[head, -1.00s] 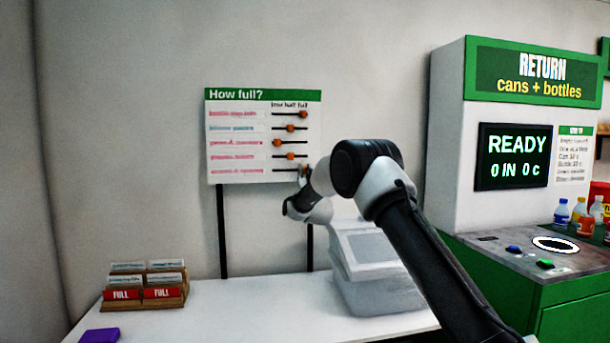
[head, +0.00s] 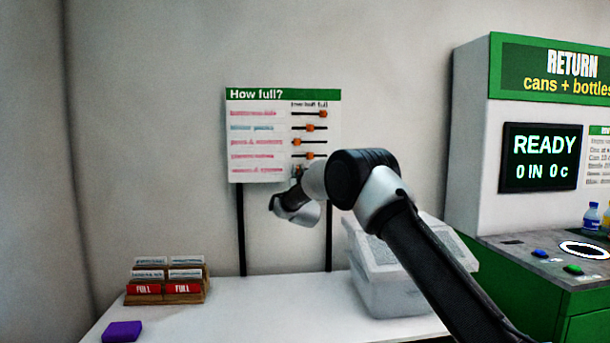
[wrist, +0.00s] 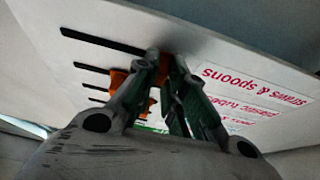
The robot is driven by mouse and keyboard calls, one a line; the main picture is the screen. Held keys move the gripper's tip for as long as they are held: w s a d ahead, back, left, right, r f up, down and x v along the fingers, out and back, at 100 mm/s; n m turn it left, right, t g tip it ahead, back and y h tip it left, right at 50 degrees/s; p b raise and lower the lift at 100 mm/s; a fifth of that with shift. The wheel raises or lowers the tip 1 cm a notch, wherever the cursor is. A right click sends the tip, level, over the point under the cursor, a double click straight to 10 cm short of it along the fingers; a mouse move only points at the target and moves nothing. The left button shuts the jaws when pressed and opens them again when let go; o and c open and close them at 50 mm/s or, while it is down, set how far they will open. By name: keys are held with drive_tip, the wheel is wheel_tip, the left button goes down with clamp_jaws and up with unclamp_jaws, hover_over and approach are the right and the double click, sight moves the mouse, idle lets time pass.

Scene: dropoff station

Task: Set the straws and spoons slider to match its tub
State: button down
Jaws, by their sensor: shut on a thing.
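The "How full?" board (head: 283,94) stands on two black posts, with several slider rows marked low, half and full. My gripper (head: 297,174) is at its bottom row. The upside-down wrist view shows the straws & spoons label (wrist: 250,84) beside this row's black slot (wrist: 95,40). My gripper (wrist: 165,82) is shut on the orange knob (wrist: 162,72) there, partly hidden by the fingers. The knob sits near the slot's label end, the low side. No tub labelled straws and spoons can be made out.
A pale lidded box (head: 385,290) stands on the white table (head: 260,310) under my arm. A card rack (head: 166,299) with red FULL cards and a purple block (head: 122,331) are at left.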

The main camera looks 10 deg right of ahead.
drive_tip(key=shift+a, duration=0.2)
drive_tip(key=c, duration=1.5)
unclamp_jaws()
drive_tip(key=shift+a, duration=0.15)
drive_tip(key=v, duration=1.2)
drive_tip(key=shift+f, duration=0.1)
